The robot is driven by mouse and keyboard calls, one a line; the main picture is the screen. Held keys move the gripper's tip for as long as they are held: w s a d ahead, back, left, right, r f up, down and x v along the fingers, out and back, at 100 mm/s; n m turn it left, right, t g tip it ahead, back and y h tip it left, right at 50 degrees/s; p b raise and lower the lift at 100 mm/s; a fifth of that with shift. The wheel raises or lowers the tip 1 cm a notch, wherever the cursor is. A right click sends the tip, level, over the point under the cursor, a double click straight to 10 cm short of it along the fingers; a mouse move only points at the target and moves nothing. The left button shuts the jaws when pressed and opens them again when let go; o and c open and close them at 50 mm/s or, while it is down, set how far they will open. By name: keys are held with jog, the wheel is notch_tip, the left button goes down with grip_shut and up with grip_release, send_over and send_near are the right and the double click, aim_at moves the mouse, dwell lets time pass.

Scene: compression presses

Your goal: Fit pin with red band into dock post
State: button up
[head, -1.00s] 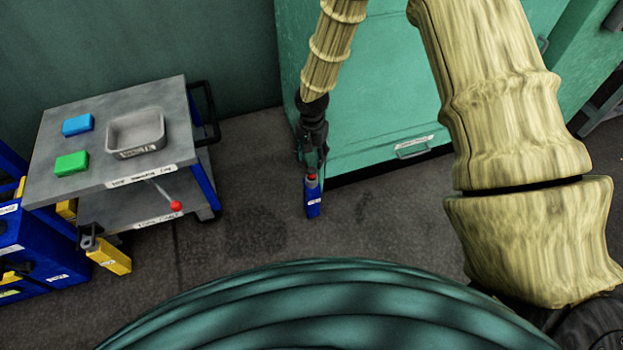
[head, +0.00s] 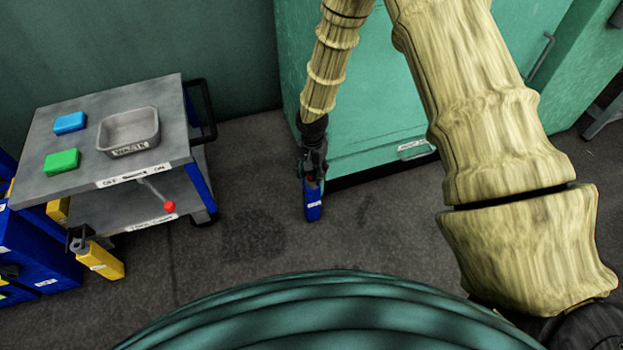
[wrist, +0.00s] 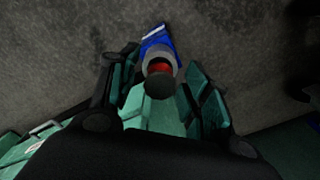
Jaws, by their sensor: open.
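The pin (wrist: 160,84) has a dark round top and a red band, and it stands in a grey collar on a blue post (head: 313,211). The blue post also shows in the wrist view (wrist: 156,37). My gripper (head: 312,175) is open, with its green fingers (wrist: 158,95) on either side of the pin's top. I cannot tell whether they touch it. The pin's lower end is hidden. A yellow post (head: 105,262) with a grey collar is at the lower left; I cannot tell which post is the dock post.
A grey cart (head: 75,182) at the left carries a blue block (head: 70,123), a green block (head: 62,161) and a grey tray (head: 128,146). A red-tipped lever (head: 169,206) sticks out from its front. A green cabinet (head: 380,120) stands close behind my gripper. Floor is clear between cart and blue post.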

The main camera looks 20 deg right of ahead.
grip_shut()
jog(key=shift+r+p, duration=2.05)
jog(key=shift+r, duration=0.1)
dwell(0.9)
jog(key=shift+r+p, duration=1.9)
jog(key=shift+r, duration=0.05)
